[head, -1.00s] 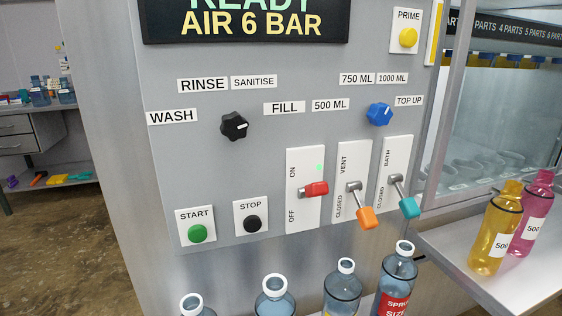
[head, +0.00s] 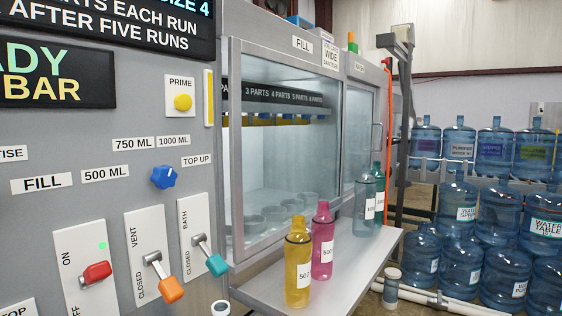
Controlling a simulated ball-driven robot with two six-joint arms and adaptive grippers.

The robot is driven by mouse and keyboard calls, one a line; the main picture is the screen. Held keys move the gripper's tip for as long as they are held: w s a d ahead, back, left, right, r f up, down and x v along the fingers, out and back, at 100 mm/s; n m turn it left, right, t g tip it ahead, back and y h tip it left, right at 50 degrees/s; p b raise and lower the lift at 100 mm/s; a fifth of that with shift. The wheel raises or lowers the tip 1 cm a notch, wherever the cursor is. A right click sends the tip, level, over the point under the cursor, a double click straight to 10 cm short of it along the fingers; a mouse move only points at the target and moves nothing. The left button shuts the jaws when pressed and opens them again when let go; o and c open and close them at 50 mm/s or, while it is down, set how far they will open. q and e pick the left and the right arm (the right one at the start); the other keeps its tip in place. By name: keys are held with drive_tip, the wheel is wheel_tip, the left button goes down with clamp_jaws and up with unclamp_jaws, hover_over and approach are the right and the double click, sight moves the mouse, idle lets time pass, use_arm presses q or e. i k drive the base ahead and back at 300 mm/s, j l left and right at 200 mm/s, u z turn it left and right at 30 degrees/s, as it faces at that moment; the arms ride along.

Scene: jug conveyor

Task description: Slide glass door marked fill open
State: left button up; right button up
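The glass door marked FILL (head: 285,130) is on the machine's front, right of the control panel. The FILL label (head: 302,43) sits on the frame above it. The glass pane looks closed across the opening, and the cups and yellow-topped items show through it. A dark upright edge runs along the door's left side. I cannot make out a handle on it for certain. Neither of my grippers is in view.
A metal shelf (head: 345,262) juts out below the door. A yellow bottle (head: 298,270), a pink bottle (head: 322,245) and grey-teal and green bottles stand on it. The control panel has levers, including an orange-tipped one (head: 170,289). Large blue water jugs (head: 480,225) are stacked at right.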

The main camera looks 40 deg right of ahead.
sight(237, 47)
drive_tip(key=l+z, duration=1.05)
drive_tip(key=l+u, duration=0.85)
drive_tip(key=k+l+u, duration=0.1)
drive_tip(key=l+u, duration=0.3)
drive_tip(key=l, duration=0.05)
